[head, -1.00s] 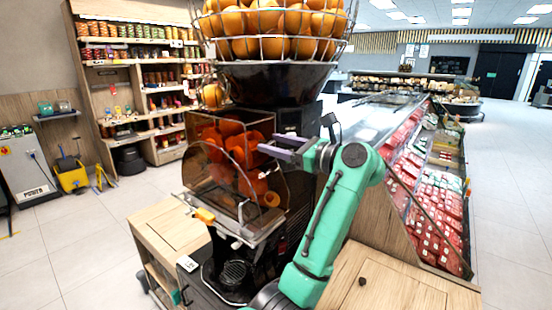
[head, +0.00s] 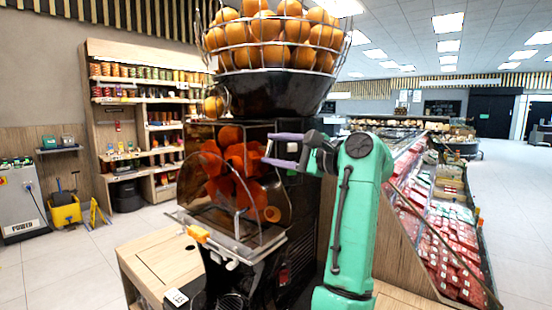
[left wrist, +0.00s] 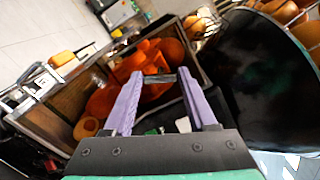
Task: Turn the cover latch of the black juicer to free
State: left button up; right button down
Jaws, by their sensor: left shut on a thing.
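The black juicer (head: 300,215) stands in the middle of the head view, with a clear tinted cover (head: 235,200) over its orange drums (head: 238,165). My left gripper (head: 267,148) is at the upper right of the cover, its purple fingers pointing left. In the left wrist view, the fingers (left wrist: 160,76) are spread apart with a small dark bar, seemingly the cover latch (left wrist: 159,78), between their tips. They are shut on it. The latch is too small to make out in the head view. My right gripper is out of view.
A wire basket of oranges (head: 275,45) sits above a black bowl (head: 270,92) on the juicer, close over my gripper. A wooden counter (head: 155,262) is at the lower left. A refrigerated display (head: 435,225) stands to the right.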

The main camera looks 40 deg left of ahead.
pick_arm(q)
jog(key=n+b, duration=0.1)
jog(key=n, duration=0.3)
jog(key=shift+f+n, duration=0.1)
jog(key=shift+n, duration=0.3)
dwell(0.4)
jog(key=o, duration=1.4)
jog(key=shift+c, duration=0.2)
jog(key=d+b, duration=0.1)
jog(key=d, duration=1.3)
jog(key=shift+w+d, duration=0.15)
jog(key=shift+d, duration=0.15)
